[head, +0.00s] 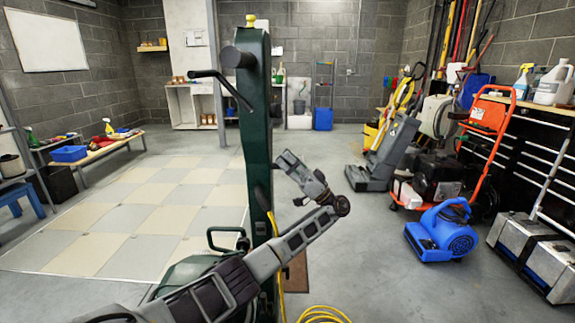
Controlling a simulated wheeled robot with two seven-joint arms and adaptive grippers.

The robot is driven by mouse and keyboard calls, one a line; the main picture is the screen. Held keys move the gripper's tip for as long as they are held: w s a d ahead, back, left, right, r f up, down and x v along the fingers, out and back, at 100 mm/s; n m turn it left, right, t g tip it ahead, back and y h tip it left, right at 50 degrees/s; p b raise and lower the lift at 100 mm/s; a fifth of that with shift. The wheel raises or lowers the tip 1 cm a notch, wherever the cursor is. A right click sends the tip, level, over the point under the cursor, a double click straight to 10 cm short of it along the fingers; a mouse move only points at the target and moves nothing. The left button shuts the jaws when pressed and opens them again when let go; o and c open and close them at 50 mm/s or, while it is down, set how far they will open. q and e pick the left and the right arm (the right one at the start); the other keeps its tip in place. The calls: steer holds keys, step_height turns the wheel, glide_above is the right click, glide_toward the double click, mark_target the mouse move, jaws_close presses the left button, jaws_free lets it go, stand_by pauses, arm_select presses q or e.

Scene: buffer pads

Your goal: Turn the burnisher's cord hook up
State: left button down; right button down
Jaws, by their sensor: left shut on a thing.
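The burnisher (258,130) is a tall dark green upright in the middle of the head view, with a black handle bar (222,85) at its top left and a yellow knob on top. A yellow cord (262,205) hangs on the upright and runs down to coils on the floor. My left arm crosses in front of the lower upright and bends back up. My left gripper (284,158) is at the upright's right edge, shut on what appears to be the cord hook. The hook is small and mostly hidden by the gripper, so its direction cannot be told. My right gripper is not in view.
A blue blower (443,232) sits on the floor at right, near an orange-framed machine (490,120) and a grey floor machine (385,155). Tiled flooring (130,215) covers the left. A bench (105,150) stands far left. Floor between the upright and blower is clear.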

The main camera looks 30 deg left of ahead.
arm_select(q)
steer(key=shift+s+d+f+n+g+h, duration=0.1)
steer(key=shift+n+g+h, duration=0.3)
steer(key=shift+n+g, duration=0.4)
steer(key=shift+s+n+g+h, duration=0.1)
steer(key=shift+n+g+h, duration=0.3)
steer(key=shift+n+g, duration=0.4)
steer(key=c, duration=1.4)
jaws_free()
steer(key=shift+w, duration=0.1)
steer(key=shift+o, duration=0.2)
steer(key=shift+t, duration=0.3)
steer(key=shift+r, duration=5.05)
